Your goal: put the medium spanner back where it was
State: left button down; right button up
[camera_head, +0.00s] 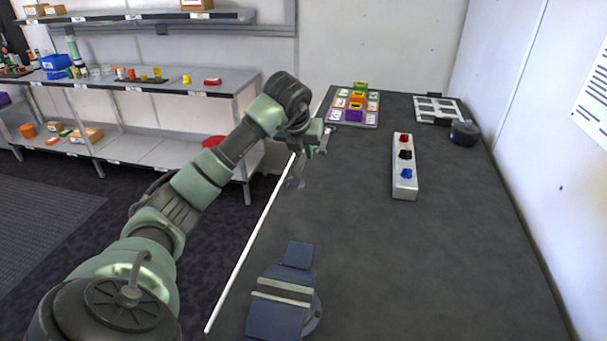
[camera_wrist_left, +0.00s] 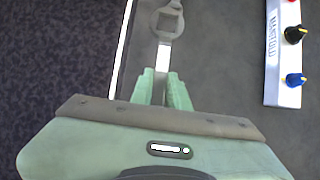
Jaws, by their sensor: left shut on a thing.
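My left gripper (camera_head: 309,138) is over the left edge of the dark workbench, and its fingers (camera_wrist_left: 165,92) are closed on a grey metal spanner. In the wrist view the spanner (camera_wrist_left: 167,24) points away past the fingertips, with its ringed end near the top of the picture. In the head view a spanner end (camera_head: 323,142) shows just right of the gripper. I cannot tell from its size that it is the medium one. A faint grey spanner-like shape (camera_head: 295,176) lies by the bench edge below the gripper. My right gripper is out of view.
A white manifold (camera_head: 404,178) with coloured knobs stands to the right. A blue vise (camera_head: 283,302) is at the near left. The bench's middle (camera_head: 430,265) is clear. Shelves (camera_head: 180,82) stand left.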

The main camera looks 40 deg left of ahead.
pick_arm(q)
notch_tip(320, 180, down, 7)
jog(key=shift+f+p, duration=0.2)
jog(key=shift+p, duration=0.2)
jog(key=c, duration=1.4)
grip_release()
jog(key=shift+o, duration=0.2)
jog(key=shift+r, duration=0.15)
jog(key=b+v, duration=0.1)
jog(key=v, duration=1)
jog(key=shift+b, duration=0.35)
jog(key=shift+s+d+r, duration=0.2)
jog(key=shift+s+r, duration=0.1)
